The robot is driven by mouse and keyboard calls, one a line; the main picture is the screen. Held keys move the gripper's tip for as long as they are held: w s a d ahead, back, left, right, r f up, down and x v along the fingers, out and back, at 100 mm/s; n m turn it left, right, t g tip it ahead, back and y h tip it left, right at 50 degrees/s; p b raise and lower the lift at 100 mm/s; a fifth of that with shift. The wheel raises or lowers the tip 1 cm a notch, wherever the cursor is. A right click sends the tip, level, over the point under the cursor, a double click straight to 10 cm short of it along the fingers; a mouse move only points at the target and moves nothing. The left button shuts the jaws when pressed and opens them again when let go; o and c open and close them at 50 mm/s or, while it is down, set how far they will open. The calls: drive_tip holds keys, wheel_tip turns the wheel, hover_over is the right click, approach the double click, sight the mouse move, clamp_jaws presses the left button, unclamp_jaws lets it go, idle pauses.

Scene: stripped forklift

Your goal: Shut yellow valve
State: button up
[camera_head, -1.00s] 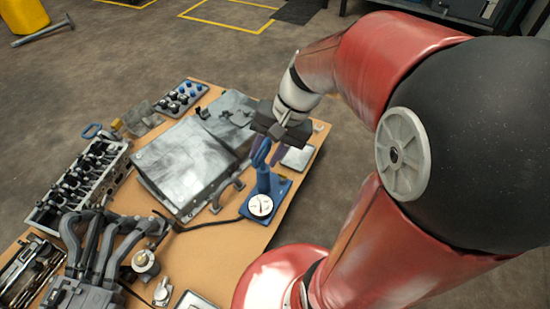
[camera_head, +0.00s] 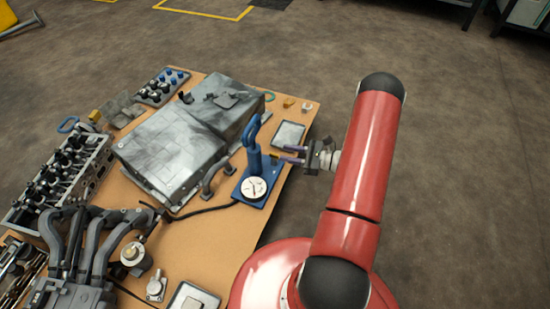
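A blue hand pump (camera_head: 254,160) with a loop handle and a round white gauge (camera_head: 254,187) stands upright on a blue base at the right edge of the wooden table. A small yellow piece (camera_head: 275,158), which looks like the yellow valve, shows at the pump's right side; its setting is too small to tell. My gripper (camera_head: 284,154) is to the right of the pump, pointing left, with its two purple fingers apart. The fingertips are close to the yellow piece; I cannot tell whether they touch it.
A grey metal box (camera_head: 170,155) is left of the pump. A small tray (camera_head: 288,134) lies behind my gripper. A black hose (camera_head: 195,212) runs left from the pump. Engine parts (camera_head: 65,180) crowd the table's left side. Floor (camera_head: 440,120) to the right is clear.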

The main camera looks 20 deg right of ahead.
sight(274, 154)
wheel_tip(274, 154, down, 4)
drive_tip(key=d+m+t+h, duration=0.1)
drive_tip(key=d+m+t, duration=0.1)
drive_tip(key=x, duration=0.7)
drive_tip(key=shift+a+f+b, duration=0.1)
drive_tip(key=shift+a+b, duration=0.25)
drive_tip(key=shift+a, duration=0.05)
drive_tip(key=shift+c, duration=0.4)
clamp_jaws()
